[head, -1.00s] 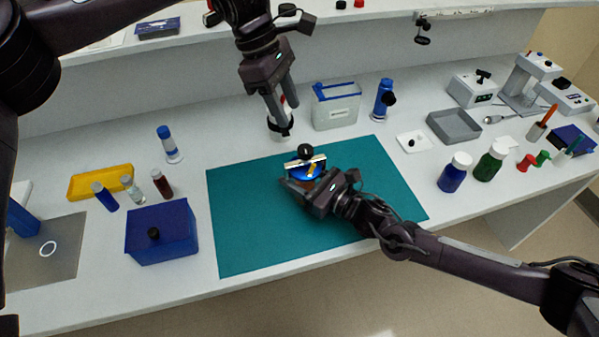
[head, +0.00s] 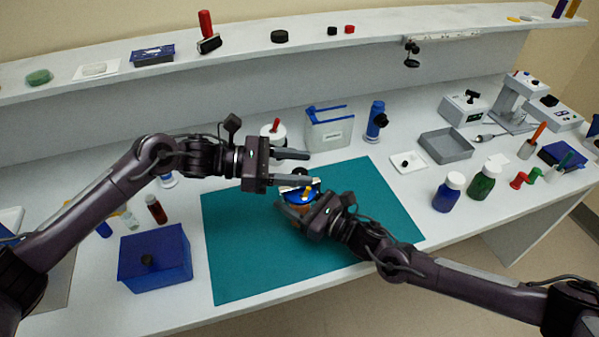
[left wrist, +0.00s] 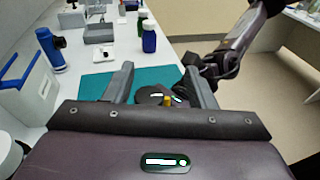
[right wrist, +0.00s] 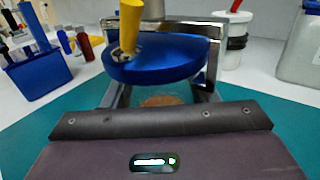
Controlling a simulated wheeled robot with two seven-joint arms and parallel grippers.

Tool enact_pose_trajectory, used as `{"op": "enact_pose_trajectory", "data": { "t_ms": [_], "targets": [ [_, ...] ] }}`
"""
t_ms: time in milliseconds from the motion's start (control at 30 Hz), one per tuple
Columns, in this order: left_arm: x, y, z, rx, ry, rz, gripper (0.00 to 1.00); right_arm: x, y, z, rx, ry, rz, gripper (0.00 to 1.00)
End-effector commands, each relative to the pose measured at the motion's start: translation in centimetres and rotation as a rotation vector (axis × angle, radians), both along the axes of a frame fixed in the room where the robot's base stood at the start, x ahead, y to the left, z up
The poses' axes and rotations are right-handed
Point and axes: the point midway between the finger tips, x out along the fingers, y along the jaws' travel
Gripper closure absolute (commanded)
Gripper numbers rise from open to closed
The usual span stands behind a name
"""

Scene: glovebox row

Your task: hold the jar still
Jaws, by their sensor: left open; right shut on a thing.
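The jar has a blue lid (head: 300,193) with a yellow upright piece on top, and an amber-brown body; it stands on the teal mat (head: 250,260). My right gripper (head: 292,200) is shut around the jar from the front right. In the right wrist view the lid (right wrist: 160,62) shows between its two fingers, with the yellow piece (right wrist: 130,25) rising from it. My left gripper (head: 309,168) is open and empty, its fingers pointing right, just above and behind the lid. In the left wrist view the yellow piece (left wrist: 167,101) shows between the open fingers.
A white pot (head: 267,140) with a red-handled item stands behind my left gripper. A blue box (head: 155,262) stands left of the mat. The mat's front part is clear.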

Motion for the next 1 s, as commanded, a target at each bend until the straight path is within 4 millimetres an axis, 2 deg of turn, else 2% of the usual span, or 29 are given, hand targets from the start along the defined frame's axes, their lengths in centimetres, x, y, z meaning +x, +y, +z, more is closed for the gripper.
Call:
{"op": "enact_pose_trajectory", "data": {
  "t_ms": [100, 300, 533, 767, 867, 1000],
  "targets": [
    [0.0, 2.8, -0.8, -0.071, 0.011, 0.106, 0.49, 0.0, 0.0, -0.1, 0.000, 0.001, 0.001, 0.81],
    [-1.1, 7.0, -1.9, -0.147, 0.008, 0.242, 0.49, -0.1, 0.1, -0.1, 0.000, 0.001, 0.002, 0.81],
    [-2.9, 9.7, -2.9, -0.180, -0.001, 0.323, 0.49, -0.1, 0.1, 0.0, 0.000, 0.001, 0.002, 0.81],
    [-3.3, 10.0, -3.0, -0.190, -0.008, 0.345, 0.49, -0.1, 0.0, 0.0, 0.000, 0.001, 0.001, 0.81],
    [-2.8, 8.9, -3.0, -0.191, -0.008, 0.345, 0.49, -0.1, 0.0, 0.0, 0.000, 0.001, 0.001, 0.81],
    [-1.8, 6.4, -2.9, -0.194, -0.008, 0.343, 0.49, 0.0, 0.0, 0.0, 0.001, 0.001, 0.001, 0.81]
  ]
}}
